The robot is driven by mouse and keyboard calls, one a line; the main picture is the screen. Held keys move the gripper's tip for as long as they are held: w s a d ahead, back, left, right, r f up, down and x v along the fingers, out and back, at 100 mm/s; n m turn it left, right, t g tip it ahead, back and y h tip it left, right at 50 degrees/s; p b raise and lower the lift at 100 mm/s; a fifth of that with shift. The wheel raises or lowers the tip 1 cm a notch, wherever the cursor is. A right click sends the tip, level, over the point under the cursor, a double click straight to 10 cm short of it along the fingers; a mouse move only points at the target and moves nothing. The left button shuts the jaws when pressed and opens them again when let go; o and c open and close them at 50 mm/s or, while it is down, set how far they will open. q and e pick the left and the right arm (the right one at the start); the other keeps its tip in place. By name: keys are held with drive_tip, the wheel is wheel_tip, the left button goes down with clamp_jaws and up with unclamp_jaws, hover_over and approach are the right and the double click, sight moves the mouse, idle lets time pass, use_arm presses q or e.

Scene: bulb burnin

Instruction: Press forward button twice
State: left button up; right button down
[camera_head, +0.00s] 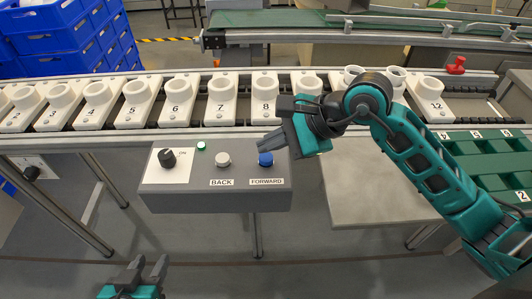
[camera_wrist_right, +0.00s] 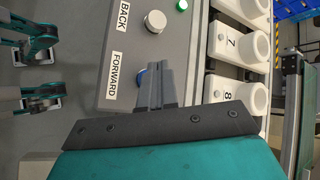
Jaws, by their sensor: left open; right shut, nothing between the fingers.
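The blue forward button (camera_head: 265,159) is on the right of a grey control box (camera_head: 215,197), above a label reading FORWARD. My right gripper (camera_head: 264,144) is shut and empty, with its fingertips just above and behind the button. In the right wrist view the shut fingers (camera_wrist_right: 154,80) partly cover the blue button (camera_wrist_right: 141,77); I cannot tell whether they touch it. A white back button (camera_head: 222,159) sits left of it. My left gripper (camera_head: 139,270) is open and empty, low in front of the box.
A black knob (camera_head: 167,158) and a small green light (camera_head: 201,146) are on the box. Behind it runs a conveyor with numbered white sockets (camera_head: 221,100). A green tray (camera_head: 490,160) stands at the right, blue crates (camera_head: 70,40) at the back left.

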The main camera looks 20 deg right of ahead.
sight(271, 159)
drive_tip(key=shift+r, duration=0.15)
drive_tip(key=shift+r+p, duration=1.65)
drive_tip(key=shift+r, duration=0.8)
drive_tip(key=shift+f, duration=0.1)
